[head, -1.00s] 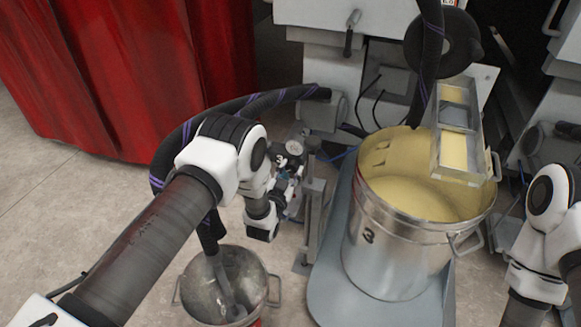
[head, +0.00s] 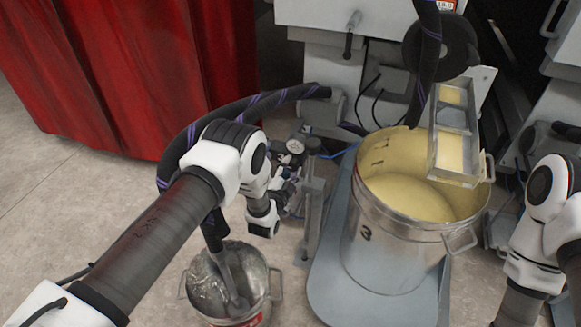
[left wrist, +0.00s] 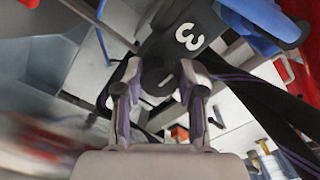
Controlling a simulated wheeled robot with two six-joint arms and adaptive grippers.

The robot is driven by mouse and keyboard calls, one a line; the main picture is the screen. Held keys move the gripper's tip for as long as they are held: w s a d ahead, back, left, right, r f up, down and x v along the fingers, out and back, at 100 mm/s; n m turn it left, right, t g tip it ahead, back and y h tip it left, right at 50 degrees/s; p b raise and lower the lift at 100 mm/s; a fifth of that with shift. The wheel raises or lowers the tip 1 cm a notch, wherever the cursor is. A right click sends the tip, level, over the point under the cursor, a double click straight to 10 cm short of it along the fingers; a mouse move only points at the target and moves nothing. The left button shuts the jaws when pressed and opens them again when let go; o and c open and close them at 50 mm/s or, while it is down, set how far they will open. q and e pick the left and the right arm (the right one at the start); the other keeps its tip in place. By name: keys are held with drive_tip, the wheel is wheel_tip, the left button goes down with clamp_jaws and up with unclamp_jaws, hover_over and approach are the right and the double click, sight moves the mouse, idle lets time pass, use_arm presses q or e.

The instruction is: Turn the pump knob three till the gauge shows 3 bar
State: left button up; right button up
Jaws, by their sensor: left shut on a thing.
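The dark round pump knob (left wrist: 157,72) sits between the fingertips of my left gripper (left wrist: 163,84) in the left wrist view. The fingers are shut on it from both sides. A black plate marked 3 (left wrist: 189,37) is just beyond the knob. In the head view the small round pressure gauge (head: 296,146) sits on top of the pump, its dial facing up. The reading is too small to make out. My left wrist covers part of the pump and the knob in the head view. My right arm shows at the right edge, but its gripper is out of view.
A large steel pot marked 3 (head: 382,250) with yellow liquid stands right of the pump on a grey platform (head: 322,290). A smaller metal bucket (head: 275,286) with a hose in it is below my left wrist. A thick black hose (head: 262,101) arches behind. Red curtains (head: 130,70) hang at left.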

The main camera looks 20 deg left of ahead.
idle(0.4)
use_arm(q)
drive_tip(key=o, duration=1.1)
drive_tip(key=shift+o, duration=0.2)
drive_tip(key=shift+s, duration=0.15)
drive_tip(key=s, duration=0.7)
drive_tip(key=shift+s, duration=0.15)
drive_tip(key=shift+a, duration=0.1)
